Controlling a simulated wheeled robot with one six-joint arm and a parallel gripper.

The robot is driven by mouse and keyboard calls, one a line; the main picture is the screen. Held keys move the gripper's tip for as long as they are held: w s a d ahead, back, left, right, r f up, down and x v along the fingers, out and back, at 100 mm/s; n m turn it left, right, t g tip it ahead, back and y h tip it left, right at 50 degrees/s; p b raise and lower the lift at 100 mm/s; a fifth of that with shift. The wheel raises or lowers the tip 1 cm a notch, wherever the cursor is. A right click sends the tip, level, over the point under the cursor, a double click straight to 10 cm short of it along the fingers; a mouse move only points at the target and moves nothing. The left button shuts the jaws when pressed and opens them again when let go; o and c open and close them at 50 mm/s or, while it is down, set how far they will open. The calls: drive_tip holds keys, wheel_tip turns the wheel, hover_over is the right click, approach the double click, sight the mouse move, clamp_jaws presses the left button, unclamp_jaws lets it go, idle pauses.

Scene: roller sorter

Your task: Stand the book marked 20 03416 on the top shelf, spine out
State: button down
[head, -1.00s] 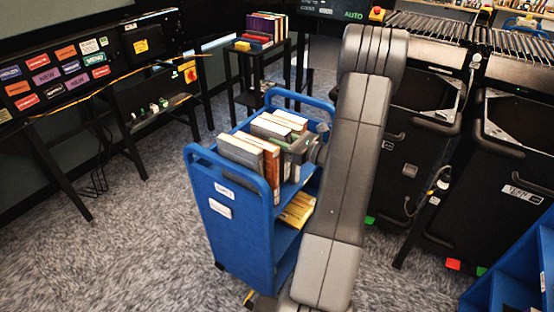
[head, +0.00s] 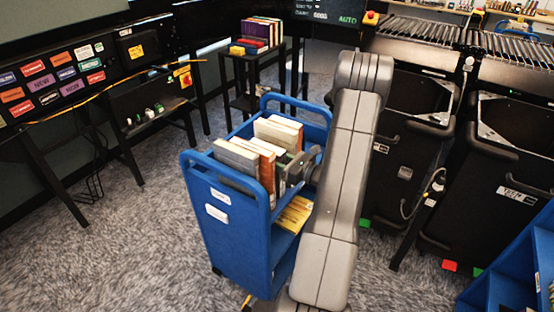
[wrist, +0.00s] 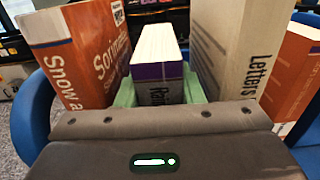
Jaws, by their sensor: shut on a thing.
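The blue book cart (head: 235,245) stands in the middle of the head view, with several books upright on its top shelf. My gripper (head: 297,168) is over the right side of this shelf, among the books. In the wrist view a book with a purple and white spine (wrist: 158,72) is between the green pads, and my gripper is shut on it. An orange book (wrist: 85,45) stands at its left and a beige book lettered "Letters" (wrist: 228,50) at its right. The number 20 03416 cannot be read. The held book's lower part is hidden.
Yellow books (head: 294,214) lie on the cart's lower shelf. A black stand (head: 240,75) with books is behind the cart. Black sorter bins (head: 490,170) stand at the right, and a blue shelf unit (head: 520,265) at the lower right. Carpet at the left is clear.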

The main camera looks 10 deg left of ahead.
drive_tip(key=c, duration=1)
unclamp_jaws()
drive_tip(key=shift+o, duration=0.2)
drive_tip(key=shift+r+p, duration=0.2)
drive_tip(key=shift+p, duration=0.1)
drive_tip(key=b+v, duration=0.2)
drive_tip(key=v, duration=1)
drive_tip(key=x, duration=0.4)
drive_tip(key=p+x, duration=0.1)
drive_tip(key=x, duration=0.7)
drive_tip(key=shift+a+f, duration=0.1)
drive_tip(key=shift+f, duration=0.3)
wheel_tip(320, 180, up, 2)
drive_tip(key=shift+r+p, duration=0.1)
drive_tip(key=shift+p, duration=0.2)
drive_tip(key=shift+r, duration=0.35)
